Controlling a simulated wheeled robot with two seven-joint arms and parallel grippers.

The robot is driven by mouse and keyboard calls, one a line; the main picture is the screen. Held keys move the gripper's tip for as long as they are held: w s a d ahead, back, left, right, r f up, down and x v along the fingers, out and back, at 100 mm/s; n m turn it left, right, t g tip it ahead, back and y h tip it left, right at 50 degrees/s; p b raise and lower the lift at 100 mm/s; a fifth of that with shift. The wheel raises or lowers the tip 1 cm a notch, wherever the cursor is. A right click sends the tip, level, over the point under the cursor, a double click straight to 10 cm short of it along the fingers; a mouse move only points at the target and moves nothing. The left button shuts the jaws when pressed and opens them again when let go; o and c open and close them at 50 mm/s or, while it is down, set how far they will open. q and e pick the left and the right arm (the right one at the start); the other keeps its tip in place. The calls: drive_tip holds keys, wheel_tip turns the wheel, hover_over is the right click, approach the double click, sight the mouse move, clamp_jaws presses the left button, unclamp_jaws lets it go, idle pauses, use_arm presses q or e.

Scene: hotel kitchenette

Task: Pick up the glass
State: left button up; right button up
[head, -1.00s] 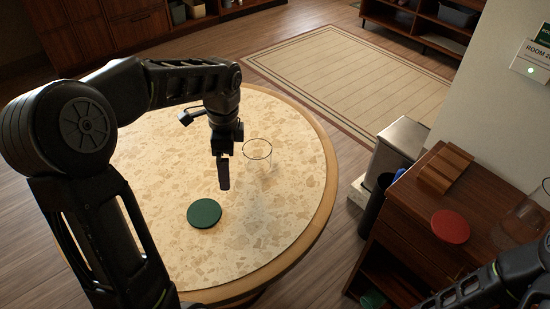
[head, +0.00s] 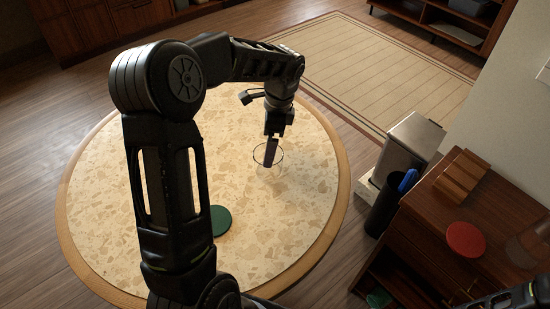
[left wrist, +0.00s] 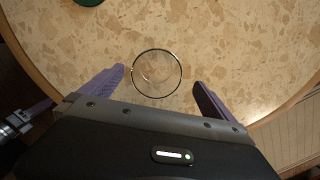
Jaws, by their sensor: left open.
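The clear glass (head: 279,160) stands on the round speckled table (head: 115,215). In the left wrist view the glass (left wrist: 157,95) shows as a thin circular rim seen from above. My left gripper (head: 271,158) is over the glass in the head view and partly covers it. In the left wrist view its two purple fingers (left wrist: 159,77) are spread apart, one on each side of the rim, with gaps and nothing held. I cannot tell how far the fingertips are above the rim. My right gripper is out of view; only part of that arm shows at the lower right.
A green coaster (head: 222,222) lies on the table, partly behind my left arm. At the right, a wooden cabinet (head: 425,210) bears a red disc (head: 466,239), a wooden rack (head: 462,177) and a transparent vessel (head: 530,245). A dark bin (head: 383,212) stands beside it.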

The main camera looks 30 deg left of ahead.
use_arm(q)
drive_tip(key=shift+s+f, duration=0.25)
drive_tip(key=shift+f, duration=0.95)
drive_tip(key=shift+s+a+f+p, duration=0.1)
drive_tip(key=shift+f+p, duration=0.15)
drive_tip(key=shift+f, duration=1.05)
drive_tip(key=shift+s+a+f+p, duration=0.1)
drive_tip(key=shift+f+p, duration=0.15)
drive_tip(key=shift+f, duration=1.05)
drive_tip(key=c, duration=1.6)
drive_tip(key=shift+c, duration=0.2)
drive_tip(key=shift+r, duration=0.1)
